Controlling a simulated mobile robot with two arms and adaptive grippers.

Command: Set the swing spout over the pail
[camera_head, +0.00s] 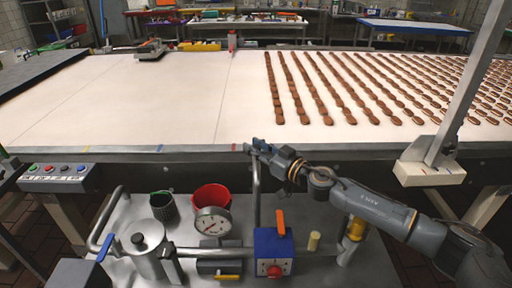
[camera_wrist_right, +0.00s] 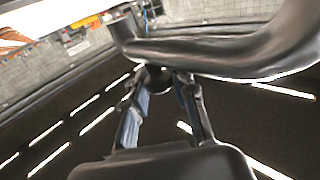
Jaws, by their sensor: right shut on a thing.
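The swing spout seems to be the grey metal pipe (camera_head: 256,190) rising upright behind the blue box in the head view. My right gripper (camera_head: 260,147) is at its top end. In the right wrist view a thick bent grey pipe (camera_wrist_right: 215,58) crosses close above my right gripper (camera_wrist_right: 160,82), whose blue-padded fingers are shut on a small dark rounded part, partly hidden. A red pail (camera_head: 212,195) stands left of the upright pipe, partly behind a round gauge. A smaller dark green-rimmed container (camera_head: 162,205) is left of it. My left gripper is out of view.
The gauge (camera_head: 211,224), a lidded metal pot (camera_head: 150,250) and the blue box with an orange lever (camera_head: 273,250) crowd the metal bench. Behind runs a wide pale conveyor (camera_head: 190,95) with rows of brown biscuits (camera_head: 345,85) at right. A post (camera_head: 470,85) stands at right.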

